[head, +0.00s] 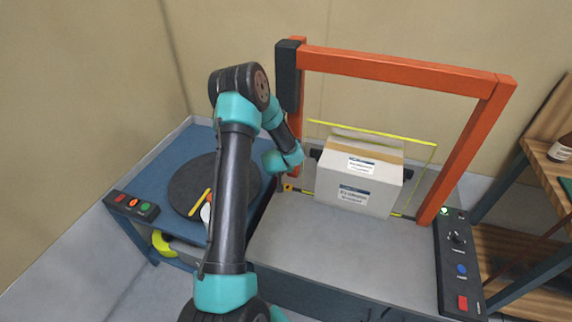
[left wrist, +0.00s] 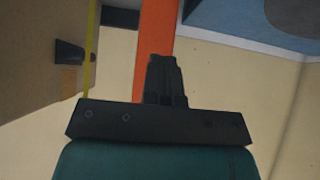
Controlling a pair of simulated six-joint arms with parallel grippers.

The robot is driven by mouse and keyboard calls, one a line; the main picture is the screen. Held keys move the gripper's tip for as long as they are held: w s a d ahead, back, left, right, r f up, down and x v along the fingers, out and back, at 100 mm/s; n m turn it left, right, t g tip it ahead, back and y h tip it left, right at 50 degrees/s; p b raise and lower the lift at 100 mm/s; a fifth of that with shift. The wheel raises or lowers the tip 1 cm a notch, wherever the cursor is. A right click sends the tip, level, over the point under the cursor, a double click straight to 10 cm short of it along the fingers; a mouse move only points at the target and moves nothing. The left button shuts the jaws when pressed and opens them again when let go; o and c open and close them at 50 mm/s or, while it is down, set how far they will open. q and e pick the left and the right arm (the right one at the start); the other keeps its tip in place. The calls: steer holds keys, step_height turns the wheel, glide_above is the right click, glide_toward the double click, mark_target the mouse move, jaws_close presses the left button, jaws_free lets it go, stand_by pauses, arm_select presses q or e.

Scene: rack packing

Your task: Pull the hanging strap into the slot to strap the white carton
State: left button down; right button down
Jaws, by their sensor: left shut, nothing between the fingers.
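The white carton (head: 375,172), with labels and a brown tape band, stands on the grey machine top under an orange frame (head: 400,66). A thin yellow strap (head: 420,141) forms a tall loop around the carton, apart from its top. The strap also shows as a line in the left wrist view (left wrist: 91,45). My left gripper (left wrist: 162,62) is shut and empty, pointing across an orange post (left wrist: 154,40); the strap and carton are to its left there. I cannot clearly make out the slot.
A blue table (head: 172,165) with a dark round disc (head: 185,185) stands at left, with a button box (head: 131,205). A control panel (head: 458,262) is at right, by wooden shelves (head: 550,175). The front machine top (head: 340,250) is clear.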

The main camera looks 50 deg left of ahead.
arm_select(q)
steer(key=shift+r, duration=0.1)
steer(key=w+r+v, duration=0.1)
steer(key=r+v, duration=0.1)
steer(key=v, duration=1)
steer(key=shift+w+a+r, duration=0.15)
steer(key=shift+a+r, duration=0.05)
steer(key=shift+a, duration=0.1)
